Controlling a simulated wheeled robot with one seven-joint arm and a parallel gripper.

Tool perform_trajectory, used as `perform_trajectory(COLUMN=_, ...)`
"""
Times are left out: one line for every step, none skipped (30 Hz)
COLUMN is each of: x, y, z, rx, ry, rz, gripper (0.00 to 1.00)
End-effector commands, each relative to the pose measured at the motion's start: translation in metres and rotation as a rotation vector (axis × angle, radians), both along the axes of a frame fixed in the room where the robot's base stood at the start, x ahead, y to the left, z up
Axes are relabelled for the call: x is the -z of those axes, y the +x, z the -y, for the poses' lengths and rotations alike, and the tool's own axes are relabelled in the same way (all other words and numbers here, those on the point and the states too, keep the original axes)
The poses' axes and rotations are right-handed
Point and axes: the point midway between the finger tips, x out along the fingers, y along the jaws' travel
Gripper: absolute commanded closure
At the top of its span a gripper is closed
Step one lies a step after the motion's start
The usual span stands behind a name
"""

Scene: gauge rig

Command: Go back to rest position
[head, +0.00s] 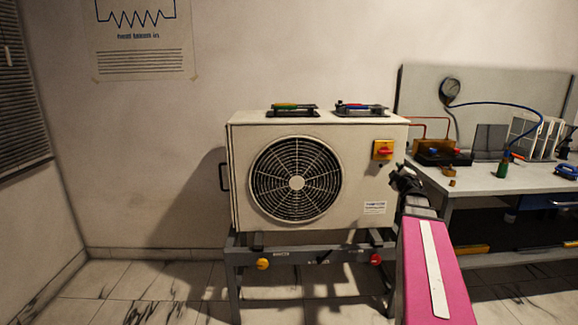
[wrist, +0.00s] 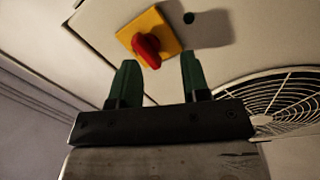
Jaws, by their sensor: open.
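My gripper (wrist: 157,80) shows in the wrist view with its two green fingers apart and nothing between them. Beyond the fingertips is a red rotary knob (wrist: 147,50) on a yellow plate (wrist: 158,28), fixed to the white fan unit (wrist: 215,75). The fingers appear apart from the knob. In the head view my pink arm reaches up from the bottom right, and its dark wrist end is just below the same red knob (head: 384,152), beside the unit's right edge. The fingertips are hard to make out there.
The fan unit (head: 220,135) stands on a grey metal frame (head: 290,277) with yellow and red knobs. Two small tool trays lie on its top. To the right, a workbench (head: 465,190) holds a pressure gauge (head: 449,88), a blue hose and a green bottle (head: 503,164). The floor at left is clear.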

Motion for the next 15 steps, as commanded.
perform_trajectory(x=0.017, y=-0.004, z=-0.009, rx=0.058, ry=0.072, rz=-0.028, gripper=0.57)
perform_trajectory(x=0.026, y=-0.006, z=-0.011, rx=0.096, ry=0.116, rz=-0.048, gripper=0.57)
perform_trajectory(x=0.041, y=-0.009, z=-0.015, rx=0.146, ry=0.175, rz=-0.078, gripper=0.57)
perform_trajectory(x=0.052, y=-0.012, z=-0.018, rx=0.183, ry=0.217, rz=-0.103, gripper=0.57)
perform_trajectory(x=0.063, y=-0.015, z=-0.022, rx=0.218, ry=0.26, rz=-0.13, gripper=0.57)
perform_trajectory(x=0.08, y=-0.02, z=-0.027, rx=0.266, ry=0.318, rz=-0.172, gripper=0.57)
perform_trajectory(x=0.093, y=-0.025, z=-0.032, rx=0.3, ry=0.36, rz=-0.205, gripper=0.57)
perform_trajectory(x=0.106, y=-0.03, z=-0.038, rx=0.335, ry=0.402, rz=-0.241, gripper=0.57)
perform_trajectory(x=0.124, y=-0.038, z=-0.045, rx=0.379, ry=0.455, rz=-0.293, gripper=0.57)
perform_trajectory(x=0.138, y=-0.045, z=-0.052, rx=0.41, ry=0.496, rz=-0.334, gripper=0.57)
perform_trajectory(x=0.151, y=-0.052, z=-0.059, rx=0.443, ry=0.535, rz=-0.377, gripper=0.57)
perform_trajectory(x=0.17, y=-0.062, z=-0.07, rx=0.482, ry=0.584, rz=-0.438, gripper=0.57)
perform_trajectory(x=0.184, y=-0.071, z=-0.078, rx=0.513, ry=0.621, rz=-0.487, gripper=0.57)
perform_trajectory(x=0.197, y=-0.08, z=-0.088, rx=0.54, ry=0.655, rz=-0.537, gripper=0.57)
perform_trajectory(x=0.215, y=-0.093, z=-0.101, rx=0.578, ry=0.7, rz=-0.608, gripper=0.57)
